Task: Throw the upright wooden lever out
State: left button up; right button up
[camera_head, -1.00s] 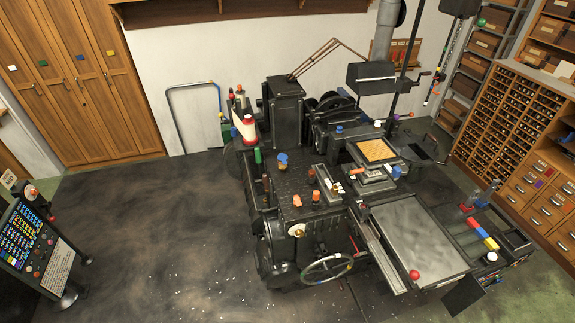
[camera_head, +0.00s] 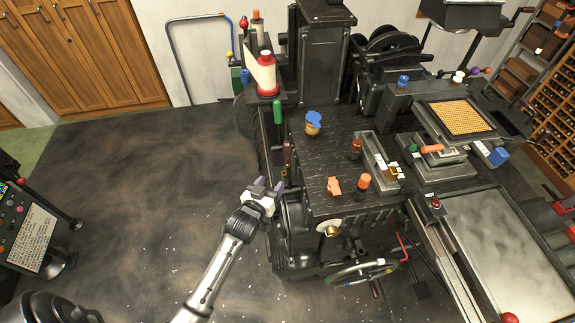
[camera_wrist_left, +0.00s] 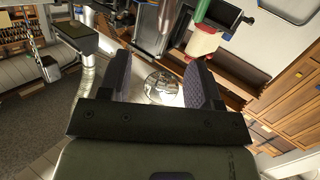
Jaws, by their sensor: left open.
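The upright wooden lever (camera_head: 287,152) has a reddish-brown handle and stands at the left side of the black machine. A brown handle that looks like it shows at the top of the left wrist view (camera_wrist_left: 166,15). My left gripper (camera_head: 268,184) is open and empty, a little below and left of the lever in the head view, apart from it. In the left wrist view its two purple-grey fingers (camera_wrist_left: 160,75) are spread, with a shiny round part behind them. My right gripper is not in view.
A green handle (camera_head: 277,112) stands just behind the lever. A red-and-white spool (camera_head: 267,75) is farther back. An orange knob (camera_head: 364,181) and a handwheel (camera_head: 362,272) are to the right. The dark floor (camera_head: 150,170) left of the machine is open.

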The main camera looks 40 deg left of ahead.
aim_at(286, 156)
pick_arm(q)
jog(key=shift+n+t+y, duration=0.4)
jog(key=shift+t, duration=0.4)
jog(key=b+x, duration=0.1)
jog(key=x, duration=0.4)
jog(key=f+b+x, duration=0.1)
jog(key=x, duration=0.3)
jog(key=a+f+b+x, duration=0.1)
jog(key=x, duration=0.4)
jog(key=shift+w+b, duration=0.15)
jog(key=shift+b, duration=0.15)
jog(key=shift+x, duration=0.8)
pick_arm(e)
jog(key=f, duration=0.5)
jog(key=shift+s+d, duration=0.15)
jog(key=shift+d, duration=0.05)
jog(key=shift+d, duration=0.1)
pick_arm(q)
grip_shut()
